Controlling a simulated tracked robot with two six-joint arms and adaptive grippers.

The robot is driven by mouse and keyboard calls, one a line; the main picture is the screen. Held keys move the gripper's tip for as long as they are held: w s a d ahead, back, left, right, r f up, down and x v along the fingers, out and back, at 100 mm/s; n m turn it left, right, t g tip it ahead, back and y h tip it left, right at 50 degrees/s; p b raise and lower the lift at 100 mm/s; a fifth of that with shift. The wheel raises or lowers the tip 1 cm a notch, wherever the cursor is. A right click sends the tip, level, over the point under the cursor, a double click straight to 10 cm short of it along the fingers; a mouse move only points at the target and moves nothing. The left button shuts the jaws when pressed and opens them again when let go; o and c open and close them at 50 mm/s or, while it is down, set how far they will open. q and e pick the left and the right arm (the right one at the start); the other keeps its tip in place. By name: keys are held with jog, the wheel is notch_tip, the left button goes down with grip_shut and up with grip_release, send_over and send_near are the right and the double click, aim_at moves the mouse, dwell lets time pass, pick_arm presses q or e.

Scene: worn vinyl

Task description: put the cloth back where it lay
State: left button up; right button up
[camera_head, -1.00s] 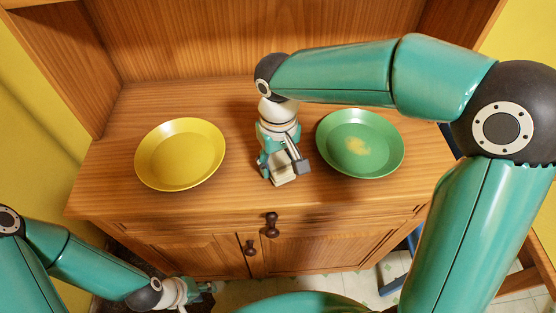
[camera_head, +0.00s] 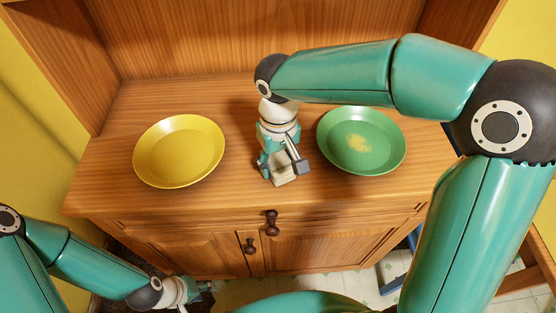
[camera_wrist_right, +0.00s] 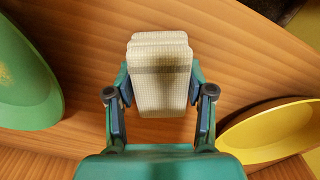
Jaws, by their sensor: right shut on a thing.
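A folded cream cloth with a waffle weave and a grey stripe (camera_wrist_right: 158,85) is between the fingers of my right gripper (camera_wrist_right: 160,95) in the right wrist view. The gripper is shut on it. In the head view the right gripper (camera_head: 284,168) points down between the two plates, and a bit of the cloth (camera_head: 284,181) shows below it. Whether the cloth touches the wood I cannot tell. My left gripper (camera_head: 205,290) is low at the left, below the cabinet top; its fingers are too small and partly hidden to judge.
A yellow plate (camera_head: 179,151) stands on the wooden cabinet top (camera_head: 235,190) to the left. A green plate with a pale yellowish patch (camera_head: 360,142) stands close at the right. Dark knobs (camera_head: 271,222) stick out in front. A back panel closes the rear.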

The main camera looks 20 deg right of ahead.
jog(key=o, duration=1.1)
jog(key=shift+r, duration=0.15)
jog(key=shift+r+p, duration=3.35)
jog(key=shift+r, duration=0.5)
notch_tip(320, 180, up, 12)
jog(key=shift+f, duration=0.1)
